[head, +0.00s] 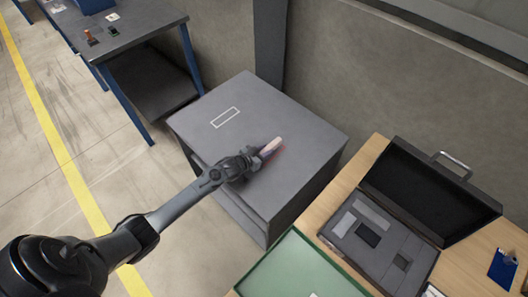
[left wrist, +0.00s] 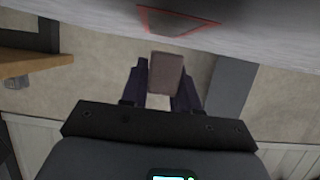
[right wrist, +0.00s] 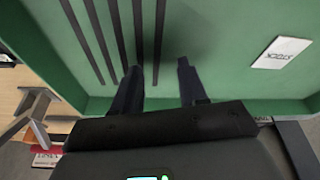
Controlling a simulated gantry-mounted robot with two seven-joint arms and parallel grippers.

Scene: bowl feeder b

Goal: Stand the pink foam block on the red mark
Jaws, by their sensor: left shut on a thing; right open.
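The pink foam block (head: 272,145) is held at the tips of my left gripper (head: 260,157), over the front right part of the grey cabinet top. In the left wrist view the block (left wrist: 166,73) looks brownish and sits between the two fingers. The red mark (left wrist: 178,23) is a red outline on the grey surface, just beyond the block in that view. In the head view the block and gripper hide most of it. I cannot tell whether the block touches the surface. My right gripper (right wrist: 157,76) is open and empty above a green tray.
A white rectangle outline (head: 225,117) is on the grey cabinet (head: 195,120). The green tray (right wrist: 230,75) holds a white card (right wrist: 280,51). An open black case (head: 425,190) stands on the wooden table at right. A dark workbench (head: 120,38) is at upper left.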

